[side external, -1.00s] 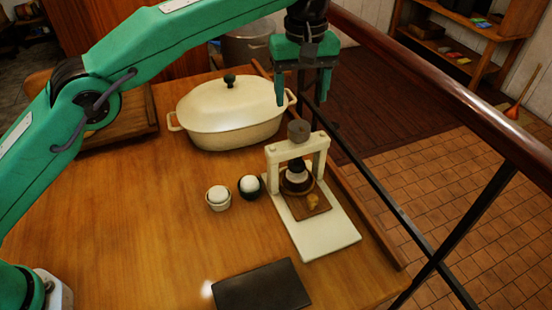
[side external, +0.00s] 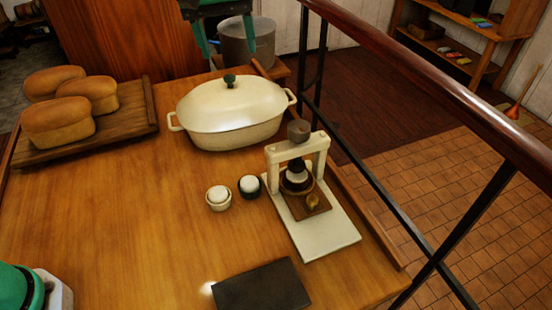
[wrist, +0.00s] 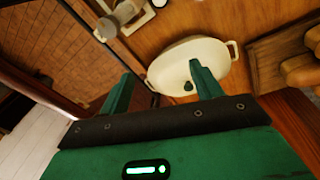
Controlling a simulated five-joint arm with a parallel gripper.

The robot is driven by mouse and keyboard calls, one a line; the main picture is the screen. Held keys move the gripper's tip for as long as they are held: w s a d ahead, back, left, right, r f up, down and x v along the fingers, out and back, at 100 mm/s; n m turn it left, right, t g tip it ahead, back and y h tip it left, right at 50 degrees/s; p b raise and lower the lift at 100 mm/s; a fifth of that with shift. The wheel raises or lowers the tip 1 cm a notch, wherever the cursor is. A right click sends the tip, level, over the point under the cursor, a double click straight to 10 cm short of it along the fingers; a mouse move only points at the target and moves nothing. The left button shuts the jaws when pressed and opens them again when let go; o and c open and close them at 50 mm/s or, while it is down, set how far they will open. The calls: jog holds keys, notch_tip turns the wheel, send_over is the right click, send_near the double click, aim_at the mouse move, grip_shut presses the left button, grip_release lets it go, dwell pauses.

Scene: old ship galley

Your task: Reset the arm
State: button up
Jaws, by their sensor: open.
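My green gripper (side external: 226,40) is at the top edge of the side external view, raised above and behind the cream lidded pot. Its two fingers point down, are spread apart, and hold nothing. In the wrist view my gripper (wrist: 161,88) shows both fingers apart, with the cream pot (wrist: 178,52) beyond and between them. Most of my arm is out of the side external view.
The cream pot (side external: 232,115) stands on the wooden table (side external: 120,200). A cream press (side external: 335,225), two small cups (side external: 218,198) (side external: 249,187) and a dark slab (side external: 262,287) are nearer. Loaves (side external: 58,122) lie on a board (side external: 140,128) at left. A metal pot (side external: 246,45) stands behind.

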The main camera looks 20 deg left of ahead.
jog(key=s+a+r+m+t, duration=0.1)
jog(key=s+a+m+t, duration=0.1)
jog(key=s+a, duration=1.1)
jog(key=s+a+f+m+t, duration=0.1)
jog(key=s+a+f, duration=0.3)
jog(key=s+f, duration=0.1)
jog(key=s+a+f+m+t, duration=0.1)
jog(key=s+a+f, duration=0.3)
jog(key=s, duration=0.4)
jog(key=shift+s+a+f+m+y, duration=0.2)
jog(key=shift+s+f+m+y, duration=0.05)
jog(key=shift+f+m+y, duration=0.2)
jog(key=shift+c, duration=0.3)
